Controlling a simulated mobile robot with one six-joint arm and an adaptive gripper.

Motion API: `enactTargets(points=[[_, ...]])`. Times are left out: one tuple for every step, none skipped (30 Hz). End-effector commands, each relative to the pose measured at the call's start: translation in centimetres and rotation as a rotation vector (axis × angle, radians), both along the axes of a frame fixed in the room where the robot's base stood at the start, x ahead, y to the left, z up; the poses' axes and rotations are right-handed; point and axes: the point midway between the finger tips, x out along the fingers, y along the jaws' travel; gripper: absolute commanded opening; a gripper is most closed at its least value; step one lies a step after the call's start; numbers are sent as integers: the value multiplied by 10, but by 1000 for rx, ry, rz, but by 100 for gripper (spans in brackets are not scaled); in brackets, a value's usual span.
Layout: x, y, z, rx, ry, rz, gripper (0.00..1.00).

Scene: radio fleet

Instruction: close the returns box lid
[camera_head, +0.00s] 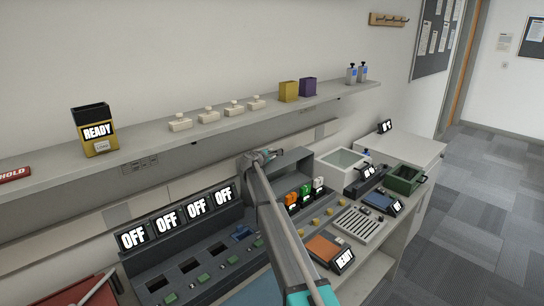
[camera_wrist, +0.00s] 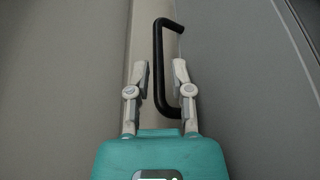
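In the wrist view, a black bar handle (camera_wrist: 158,62) stands on a grey surface, with a lighter strip running beside it. My gripper (camera_wrist: 160,72) is open, and its two fingers lie either side of the handle's long bar in the picture. I cannot tell whether they touch it. In the head view my gripper (camera_head: 270,155) is at the far end of my arm, close to the wall below the shelf. My arm hides part of what is there. No returns box label is readable, so I cannot tell for sure which surface is its lid.
A long shelf (camera_head: 225,120) above my gripper holds a READY bin (camera_head: 95,130), several white blocks, and yellow and purple boxes. Below are a row of OFF displays (camera_head: 180,220), a rack of coloured radios (camera_head: 305,190), and a green bin (camera_head: 403,181). The floor at right is clear.

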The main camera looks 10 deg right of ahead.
Motion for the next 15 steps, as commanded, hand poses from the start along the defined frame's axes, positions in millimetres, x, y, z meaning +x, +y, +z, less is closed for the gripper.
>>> enactTargets(points=[[3,-2,-1,0,0,0,28],[4,-2,-1,0,0,0,28],[4,-3,-1,0,0,0,28],[5,-4,-1,0,0,0,28],[5,-4,-1,0,0,0,28],[5,-4,-1,0,0,0,28],[5,-4,-1,0,0,0,28],[5,-4,-1,0,0,0,28],[5,-4,-1,0,0,0,28],[5,-4,-1,0,0,0,28],[5,-4,-1,0,0,0,28],[5,-4,-1,0,0,0,28],[5,-4,-1,0,0,0,28],[5,-4,-1,0,0,0,23],[5,-4,-1,0,0,0,15]])
